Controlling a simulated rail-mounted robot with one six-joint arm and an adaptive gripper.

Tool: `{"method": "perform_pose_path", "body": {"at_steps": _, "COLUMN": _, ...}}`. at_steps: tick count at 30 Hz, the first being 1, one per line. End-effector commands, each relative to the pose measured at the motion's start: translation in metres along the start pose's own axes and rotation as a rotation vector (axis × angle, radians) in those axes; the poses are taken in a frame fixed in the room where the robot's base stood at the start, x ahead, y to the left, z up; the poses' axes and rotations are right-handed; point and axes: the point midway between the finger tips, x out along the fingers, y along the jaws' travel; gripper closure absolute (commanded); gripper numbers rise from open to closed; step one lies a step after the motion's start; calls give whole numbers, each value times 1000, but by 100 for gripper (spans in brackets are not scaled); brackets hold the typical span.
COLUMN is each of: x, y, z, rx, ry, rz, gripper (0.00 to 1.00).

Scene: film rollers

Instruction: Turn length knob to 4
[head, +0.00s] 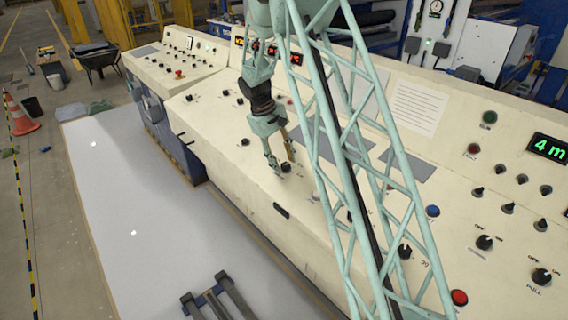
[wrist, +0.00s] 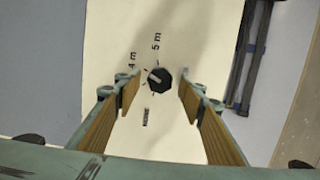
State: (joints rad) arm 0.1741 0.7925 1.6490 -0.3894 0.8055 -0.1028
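The length knob (wrist: 159,78) is a black round dial on the cream panel, in the middle of the wrist view. A "5 m" mark is printed above it and a "4 m" mark to its upper left; the small label below is hard to read. A pale pointer mark shows on its left side. My gripper (wrist: 158,97) is open, with one wood-faced finger on each side of the knob and a gap to both. In the head view my gripper (head: 279,155) points down at the same knob (head: 286,167), partly covering it.
The cream console (head: 225,150) carries other knobs, a blue button (head: 432,211) and a red button (head: 459,298). A green display (head: 549,147) reads "4 m". My lattice arm crosses the console and hides part of it. Grey floor lies in front.

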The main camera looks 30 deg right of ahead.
Motion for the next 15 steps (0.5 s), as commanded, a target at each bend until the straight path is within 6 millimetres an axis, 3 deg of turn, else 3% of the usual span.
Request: {"method": "perform_pose_path", "body": {"at_steps": 15, "x": -67, "y": 0, "z": 0, "rx": 0, "ry": 2, "rz": 1, "gripper": 63}}
